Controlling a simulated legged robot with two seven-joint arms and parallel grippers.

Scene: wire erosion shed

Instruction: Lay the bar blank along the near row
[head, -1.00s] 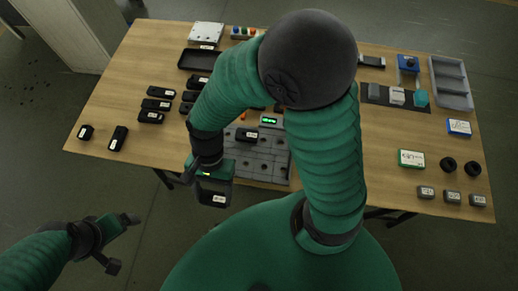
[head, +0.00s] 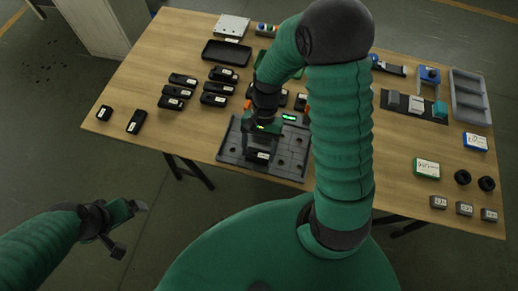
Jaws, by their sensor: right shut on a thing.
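My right gripper (head: 262,134) is shut on a dark block with a white label (head: 261,155), which I take to be the bar blank. It is over the middle of the near part of the grey fixture plate (head: 229,148); I cannot tell whether the block touches the plate. The plate has dark round holes, and several show to the right of the block along the near side. The gripper and arm hide part of the plate's far side. My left gripper (head: 129,230) is open and empty, over the floor off the table's near left side.
Several black labelled blocks (head: 183,79) lie on the table's left half, near a black tray (head: 227,52). On the right are a grey compartment bin (head: 470,98), a green-white box (head: 426,168), black rings (head: 463,177) and small grey blocks (head: 464,209). A green-lit display (head: 289,117) stands behind the plate.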

